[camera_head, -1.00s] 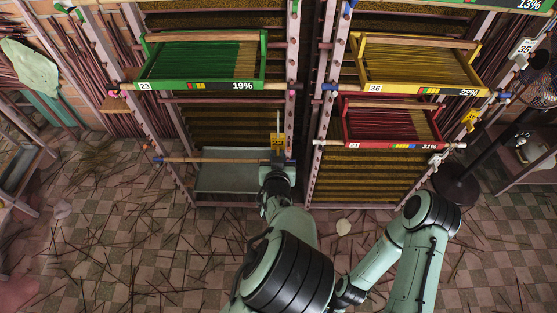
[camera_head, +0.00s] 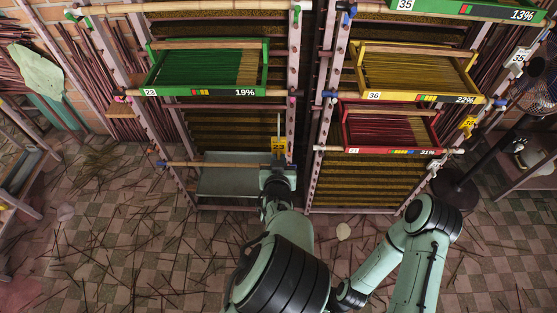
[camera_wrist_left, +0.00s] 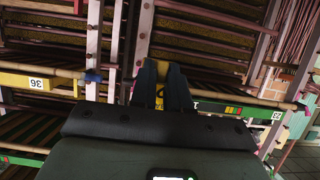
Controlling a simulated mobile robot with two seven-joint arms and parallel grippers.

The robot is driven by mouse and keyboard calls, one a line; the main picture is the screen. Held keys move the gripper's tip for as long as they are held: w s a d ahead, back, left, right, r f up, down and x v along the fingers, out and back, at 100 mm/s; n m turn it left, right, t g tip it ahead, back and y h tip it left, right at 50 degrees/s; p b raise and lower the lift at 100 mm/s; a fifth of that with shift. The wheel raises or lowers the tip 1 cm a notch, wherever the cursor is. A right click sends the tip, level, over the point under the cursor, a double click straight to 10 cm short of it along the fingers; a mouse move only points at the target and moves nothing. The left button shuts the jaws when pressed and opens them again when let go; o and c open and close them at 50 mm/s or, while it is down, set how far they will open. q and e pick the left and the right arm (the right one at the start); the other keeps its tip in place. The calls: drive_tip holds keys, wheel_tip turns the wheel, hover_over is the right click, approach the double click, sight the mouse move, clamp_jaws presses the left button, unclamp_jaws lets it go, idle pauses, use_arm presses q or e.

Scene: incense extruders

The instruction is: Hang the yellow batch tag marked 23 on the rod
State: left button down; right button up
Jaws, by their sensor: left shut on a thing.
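My left gripper (camera_head: 278,162) is shut on the yellow batch tag (camera_head: 279,145) in front of the left rack, near its right upright. The tag is upright, with a thin grey piece rising above it. Its number is too small to read surely. In the left wrist view the tag (camera_wrist_left: 160,95) shows as a narrow yellow strip between the dark fingers (camera_wrist_left: 162,88). A wooden rod (camera_head: 215,164) crosses the left rack at the gripper's height. The gripper covers part of its right end; I cannot tell whether they touch. My right gripper is out of view.
Above is a green tray (camera_head: 205,91) labelled 23. To the right are a yellow tray (camera_head: 420,97) labelled 36 and a red tray (camera_head: 395,150). A white tag (camera_head: 520,55) and another yellow tag (camera_head: 468,125) hang at the far right. Sticks litter the tiled floor (camera_head: 110,240).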

use_arm(q)
drive_tip(key=s, duration=0.8)
drive_tip(key=shift+s, duration=0.35)
idle(0.5)
drive_tip(key=w+a+f, duration=0.2)
drive_tip(key=a, duration=0.6)
drive_tip(key=w+a+f, duration=0.2)
drive_tip(key=w+a, duration=0.1)
drive_tip(key=a, duration=0.5)
drive_tip(key=shift+w+a, duration=0.25)
drive_tip(key=shift+a, duration=0.15)
